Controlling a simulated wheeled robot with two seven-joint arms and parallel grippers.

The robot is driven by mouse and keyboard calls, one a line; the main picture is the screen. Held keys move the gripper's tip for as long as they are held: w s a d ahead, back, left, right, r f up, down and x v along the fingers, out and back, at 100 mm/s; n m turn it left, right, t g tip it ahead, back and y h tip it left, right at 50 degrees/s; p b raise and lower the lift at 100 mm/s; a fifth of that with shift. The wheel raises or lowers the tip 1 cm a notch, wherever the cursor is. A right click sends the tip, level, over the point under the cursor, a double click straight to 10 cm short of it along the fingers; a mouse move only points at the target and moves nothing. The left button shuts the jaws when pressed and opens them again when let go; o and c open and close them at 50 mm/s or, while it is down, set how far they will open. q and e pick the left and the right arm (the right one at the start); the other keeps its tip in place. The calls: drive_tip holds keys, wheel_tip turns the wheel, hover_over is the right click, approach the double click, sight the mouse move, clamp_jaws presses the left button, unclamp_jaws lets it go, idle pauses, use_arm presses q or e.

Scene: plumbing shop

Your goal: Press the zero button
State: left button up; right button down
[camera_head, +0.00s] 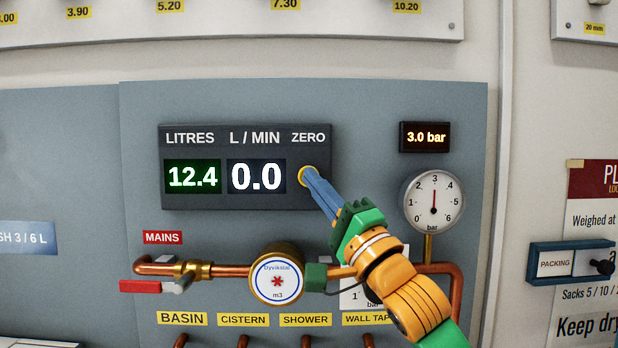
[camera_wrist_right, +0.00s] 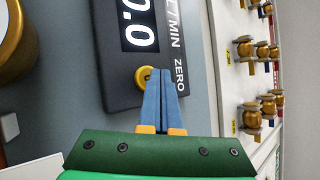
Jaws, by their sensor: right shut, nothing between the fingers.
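The zero button is a round yellow-gold button (camera_head: 307,175) under the word ZERO, at the right of the dark meter panel (camera_head: 240,201). The panel's displays read 12.4 litres and 0.0 L/min. My right gripper (camera_head: 308,177) is shut and empty, with its blue fingertips at the button and covering part of it. In the right wrist view the button (camera_wrist_right: 144,77) shows beside the fingertips (camera_wrist_right: 161,72). I cannot tell whether the fingertips touch it. My left gripper is not in view.
Below the panel run copper pipes (camera_head: 225,272) with a round water meter (camera_head: 277,274) and a red-handled mains valve (camera_head: 140,286). A pressure gauge (camera_head: 433,202) and a 3.0 bar display (camera_head: 425,137) are to the right.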

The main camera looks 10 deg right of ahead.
idle(0.4)
drive_tip(key=shift+w+d+r+p, duration=0.1)
drive_tip(key=shift+w+p, duration=0.2)
drive_tip(key=shift+p, duration=0.15)
drive_tip(key=shift+w, duration=0.2)
drive_tip(key=shift+s, duration=0.4)
